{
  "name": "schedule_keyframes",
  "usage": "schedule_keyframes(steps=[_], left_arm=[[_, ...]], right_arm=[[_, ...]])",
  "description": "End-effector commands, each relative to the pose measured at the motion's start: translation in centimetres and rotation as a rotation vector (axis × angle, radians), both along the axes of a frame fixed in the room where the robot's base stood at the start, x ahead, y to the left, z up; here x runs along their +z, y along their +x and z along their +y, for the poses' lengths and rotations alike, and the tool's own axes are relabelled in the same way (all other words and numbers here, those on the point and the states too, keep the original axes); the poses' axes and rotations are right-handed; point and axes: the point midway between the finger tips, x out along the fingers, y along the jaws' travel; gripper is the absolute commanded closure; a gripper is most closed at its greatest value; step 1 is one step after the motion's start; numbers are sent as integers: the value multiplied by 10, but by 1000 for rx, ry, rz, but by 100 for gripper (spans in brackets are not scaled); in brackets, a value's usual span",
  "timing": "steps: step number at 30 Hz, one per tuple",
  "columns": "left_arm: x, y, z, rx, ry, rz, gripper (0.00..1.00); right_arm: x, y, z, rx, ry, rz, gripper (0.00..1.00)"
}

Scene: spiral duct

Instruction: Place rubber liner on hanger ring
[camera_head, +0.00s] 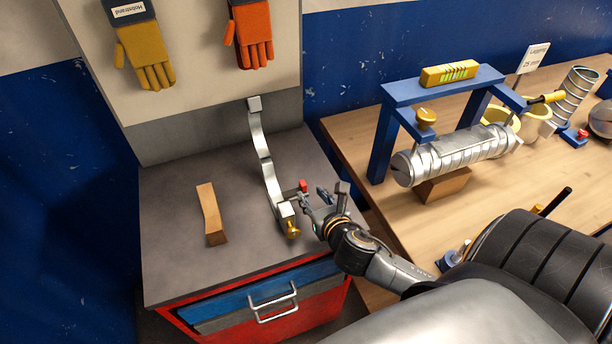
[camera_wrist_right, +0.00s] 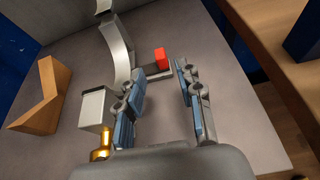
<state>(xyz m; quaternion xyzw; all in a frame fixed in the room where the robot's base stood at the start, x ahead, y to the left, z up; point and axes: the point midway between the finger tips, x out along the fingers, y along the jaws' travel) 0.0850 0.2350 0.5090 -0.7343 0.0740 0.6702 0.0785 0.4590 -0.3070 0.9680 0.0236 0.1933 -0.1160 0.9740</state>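A silver curved strap with block ends, which looks like the hanger ring (camera_head: 264,160), lies on the grey cabinet top. In the right wrist view, its curved band (camera_wrist_right: 117,52) runs beyond the left finger, and its near end block with a brass screw is left of that finger. My right gripper (camera_head: 322,200) is open and empty beside the near end of the strap. In the wrist view its fingers (camera_wrist_right: 163,100) stand apart. A small red block (camera_wrist_right: 160,57) on a grey bar is just beyond them. I cannot make out a rubber liner. My left gripper is not in view.
A wooden block (camera_head: 211,215) lies left on the cabinet top (camera_head: 170,255). Gloves hang on the board behind. On the wooden bench (camera_head: 350,130) at right, a blue frame (camera_head: 440,85) stands over a spiral duct (camera_head: 455,155). The cabinet's front left is clear.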

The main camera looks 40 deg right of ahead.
Motion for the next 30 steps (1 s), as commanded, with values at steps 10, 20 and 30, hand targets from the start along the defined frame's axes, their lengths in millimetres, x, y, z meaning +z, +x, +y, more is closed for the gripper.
schedule_keyframes(steps=[10, 20, 30], left_arm=[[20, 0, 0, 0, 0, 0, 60], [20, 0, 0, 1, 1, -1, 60], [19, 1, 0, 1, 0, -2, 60]], right_arm=[[17, -38, 9, -1, 0, 0, 64], [16, -39, 9, -2, 2, -1, 64], [2, -64, 9, -381, 561, -1, 64]])
